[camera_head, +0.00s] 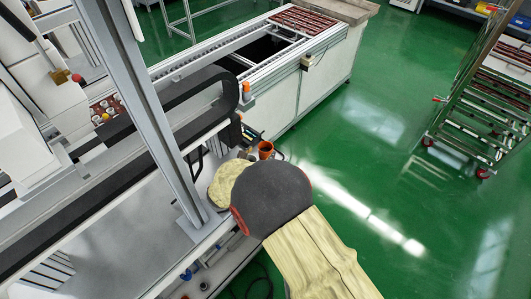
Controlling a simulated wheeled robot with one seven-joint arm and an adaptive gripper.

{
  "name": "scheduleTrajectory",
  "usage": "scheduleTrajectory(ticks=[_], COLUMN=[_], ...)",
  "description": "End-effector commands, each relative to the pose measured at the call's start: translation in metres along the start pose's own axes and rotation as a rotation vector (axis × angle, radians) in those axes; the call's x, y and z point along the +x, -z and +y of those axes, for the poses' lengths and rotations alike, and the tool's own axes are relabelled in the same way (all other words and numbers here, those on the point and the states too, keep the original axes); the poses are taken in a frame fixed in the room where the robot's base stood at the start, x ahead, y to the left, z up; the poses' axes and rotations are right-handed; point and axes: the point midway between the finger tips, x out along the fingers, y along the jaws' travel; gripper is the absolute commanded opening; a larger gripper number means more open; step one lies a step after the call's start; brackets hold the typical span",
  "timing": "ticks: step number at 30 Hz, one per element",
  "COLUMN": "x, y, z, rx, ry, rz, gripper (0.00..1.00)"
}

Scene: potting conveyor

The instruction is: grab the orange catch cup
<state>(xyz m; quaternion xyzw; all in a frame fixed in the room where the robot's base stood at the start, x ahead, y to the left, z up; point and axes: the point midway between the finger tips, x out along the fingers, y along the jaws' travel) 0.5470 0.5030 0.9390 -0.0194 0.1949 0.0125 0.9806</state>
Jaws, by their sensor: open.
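A small orange cup (265,147) shows just above the dark round joint of my arm, at the near end of the conveyor's side. Its lower part is hidden or too small to make out. My arm, in a pale yellow sleeve with a dark grey joint, comes in from the bottom and covers the area just below the cup. My gripper cannot be made out; the arm seems to hide it. I cannot tell how far it is from the cup.
A conveyor frame with a black belt (190,120) and an upright metal post (140,100) stand on the left. A white bench (310,90) with brown trays (303,19) stands behind. A wheeled rack (485,105) is at right. Green floor (390,140) lies open between.

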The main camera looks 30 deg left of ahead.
Motion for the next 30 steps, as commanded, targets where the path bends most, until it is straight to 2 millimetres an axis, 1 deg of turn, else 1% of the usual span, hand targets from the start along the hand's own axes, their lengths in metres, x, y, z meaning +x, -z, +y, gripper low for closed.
scheduleTrajectory(ticks=[4,9,13,16,22,30], x=[0.017,0.044,0.057,0.06,0.06,0.06], y=[0.0,0.001,0.0,0.0,-0.001,-0.001], z=[-0.001,-0.001,0.0,0.0,0.0,0.0], rx=[0.001,0.0,0.001,0.0,0.0,0.0], ry=[0.002,0.002,0.0,-0.001,-0.001,-0.001], rz=[0.001,0.001,0.0,0.001,0.001,0.001], gripper=[0.64,0.64,0.64,0.64,0.64,0.49])
